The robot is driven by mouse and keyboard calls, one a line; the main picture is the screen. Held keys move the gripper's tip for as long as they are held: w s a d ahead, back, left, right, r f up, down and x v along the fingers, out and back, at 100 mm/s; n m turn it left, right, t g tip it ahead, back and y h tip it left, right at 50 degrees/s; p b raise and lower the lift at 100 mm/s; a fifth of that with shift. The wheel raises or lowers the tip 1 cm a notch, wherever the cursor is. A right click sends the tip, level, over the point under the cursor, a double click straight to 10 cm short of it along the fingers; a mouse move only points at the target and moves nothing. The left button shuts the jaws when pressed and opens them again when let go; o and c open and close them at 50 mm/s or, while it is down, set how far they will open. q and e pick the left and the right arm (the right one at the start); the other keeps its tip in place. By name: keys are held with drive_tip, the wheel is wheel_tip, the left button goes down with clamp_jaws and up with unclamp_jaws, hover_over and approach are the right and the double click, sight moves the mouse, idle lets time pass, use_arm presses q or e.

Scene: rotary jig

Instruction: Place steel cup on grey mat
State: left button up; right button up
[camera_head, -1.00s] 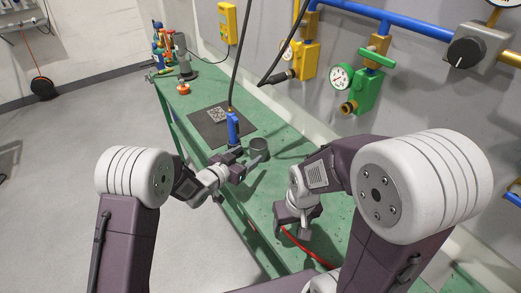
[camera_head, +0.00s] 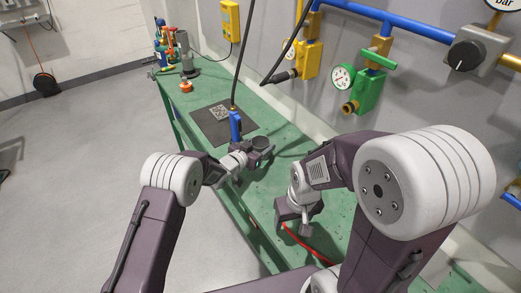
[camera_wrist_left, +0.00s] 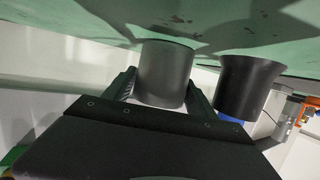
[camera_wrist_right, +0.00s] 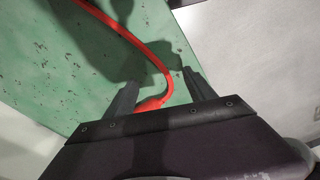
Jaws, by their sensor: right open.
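The steel cup (camera_head: 259,144) is a grey cylinder on the green bench, near the front edge. My left gripper (camera_head: 256,155) is at the cup. In the left wrist view the cup (camera_wrist_left: 165,72) is between the two fingers (camera_wrist_left: 162,85), close to both; I cannot tell whether they press on it. The grey mat (camera_head: 209,127) lies flat on the bench farther back, with a patterned square on it. My right gripper (camera_head: 298,217) is low over the nearer bench. In the right wrist view its fingers (camera_wrist_right: 160,80) are apart, with no object gripped.
A blue-handled tool (camera_head: 235,125) on a black cable stands between cup and mat. Its dark flared holder (camera_wrist_left: 246,85) is beside the cup in the left wrist view. A red hose (camera_wrist_right: 150,60) passes near my right gripper. Bottles and tools (camera_head: 170,48) stand at the far end.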

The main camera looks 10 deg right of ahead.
use_arm(q)
drive_tip(key=c, duration=1)
drive_tip(key=shift+r+p, duration=0.4)
drive_tip(key=shift+r, duration=0.05)
use_arm(e)
drive_tip(key=shift+r, duration=0.35)
use_arm(q)
drive_tip(key=r+p, duration=0.1)
drive_tip(key=r, duration=0.1)
drive_tip(key=r+p, duration=0.1)
drive_tip(key=r, duration=0.1)
drive_tip(key=shift+s+d+p, duration=0.15)
drive_tip(key=shift+s+p, duration=0.2)
drive_tip(key=shift+s, duration=0.05)
use_arm(e)
wheel_tip(320, 180, up, 3)
drive_tip(key=shift+f, duration=0.15)
use_arm(q)
drive_tip(key=s+d+r+p, duration=0.2)
drive_tip(key=s+r, duration=0.4)
drive_tip(key=s, duration=0.4)
drive_tip(key=shift+s+d, duration=0.2)
drive_tip(key=shift+d, duration=0.15)
use_arm(e)
wheel_tip(320, 180, up, 2)
drive_tip(key=shift+r, duration=0.1)
